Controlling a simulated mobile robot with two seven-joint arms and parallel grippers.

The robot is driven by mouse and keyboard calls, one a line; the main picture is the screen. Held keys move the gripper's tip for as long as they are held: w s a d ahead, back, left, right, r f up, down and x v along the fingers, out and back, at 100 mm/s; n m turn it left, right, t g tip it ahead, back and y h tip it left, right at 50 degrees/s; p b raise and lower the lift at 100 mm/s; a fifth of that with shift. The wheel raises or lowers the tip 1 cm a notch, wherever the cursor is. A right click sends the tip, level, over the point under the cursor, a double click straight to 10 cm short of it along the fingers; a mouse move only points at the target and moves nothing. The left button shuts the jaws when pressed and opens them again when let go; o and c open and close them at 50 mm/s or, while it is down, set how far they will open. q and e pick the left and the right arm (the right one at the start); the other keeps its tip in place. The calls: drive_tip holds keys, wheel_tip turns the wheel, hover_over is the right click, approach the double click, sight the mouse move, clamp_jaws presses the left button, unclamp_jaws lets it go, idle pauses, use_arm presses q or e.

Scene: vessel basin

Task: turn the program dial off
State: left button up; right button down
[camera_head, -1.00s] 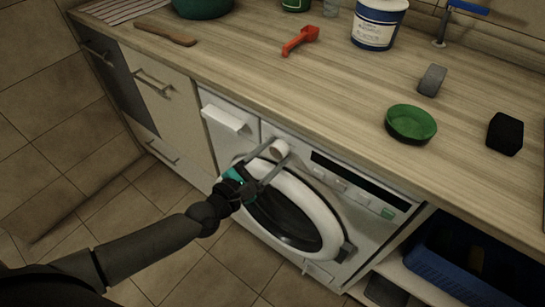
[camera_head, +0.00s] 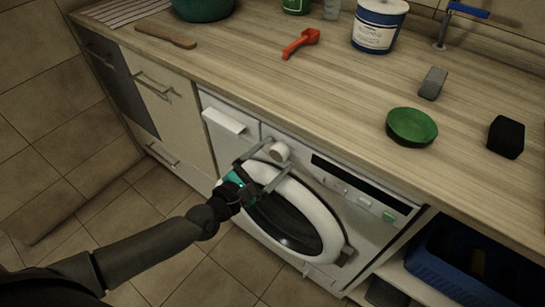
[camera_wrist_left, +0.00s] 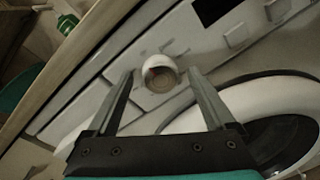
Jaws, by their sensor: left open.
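The program dial (camera_head: 280,151) is a round, pale knob on the washing machine's front panel, left of the dark display. In the left wrist view the dial (camera_wrist_left: 160,74) shows a small red mark on its face. My left gripper (camera_head: 268,157) is open, with its fingers reaching toward the dial, one on either side. In the left wrist view the left gripper (camera_wrist_left: 160,84) has its fingertips apart, with the dial between and just beyond them. Whether a finger touches the dial I cannot tell. My right gripper is not in view.
The washing machine's round door (camera_head: 329,222) is just below the dial, its white rim close to the gripper. The wooden worktop (camera_head: 235,60) overhangs above. A detergent drawer (camera_head: 225,120) is left of the dial, buttons (camera_head: 364,200) to the right.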

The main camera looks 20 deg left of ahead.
use_arm(q)
drive_tip(key=p+v, duration=0.1)
drive_tip(key=v, duration=1.4)
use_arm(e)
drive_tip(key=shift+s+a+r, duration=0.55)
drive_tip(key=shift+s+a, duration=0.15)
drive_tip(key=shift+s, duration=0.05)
use_arm(q)
drive_tip(key=shift+s, duration=0.1)
